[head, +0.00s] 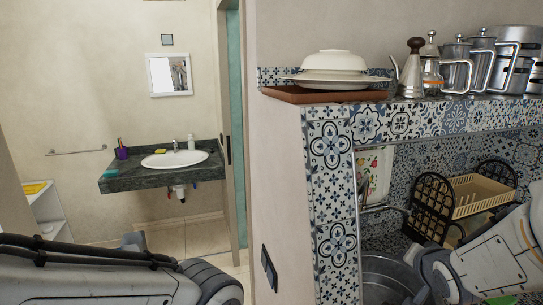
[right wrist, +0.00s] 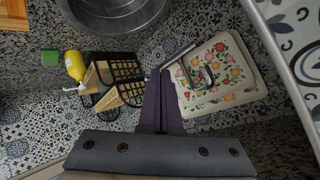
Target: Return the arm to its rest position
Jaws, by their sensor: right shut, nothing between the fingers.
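My right gripper (right wrist: 162,74) shows in the right wrist view as two dark purple fingers pressed together, with nothing between them. It is above the tiled counter, between the dark dish rack (right wrist: 128,70) and the floral tray (right wrist: 228,62). My right arm comes in at the lower right of the head view, in front of the tiled niche, and its gripper is hidden there. My left arm lies across the lower left of the head view; its gripper is out of frame.
A metal basin (head: 388,275) is beside my right arm, with a dish rack (head: 478,194) behind. A tiled shelf (head: 425,120) above holds metal pots and white dishes (head: 331,63). A yellow bottle (right wrist: 74,65) and green sponge (right wrist: 49,58) are near the rack. A washbasin (head: 175,158) is farther back.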

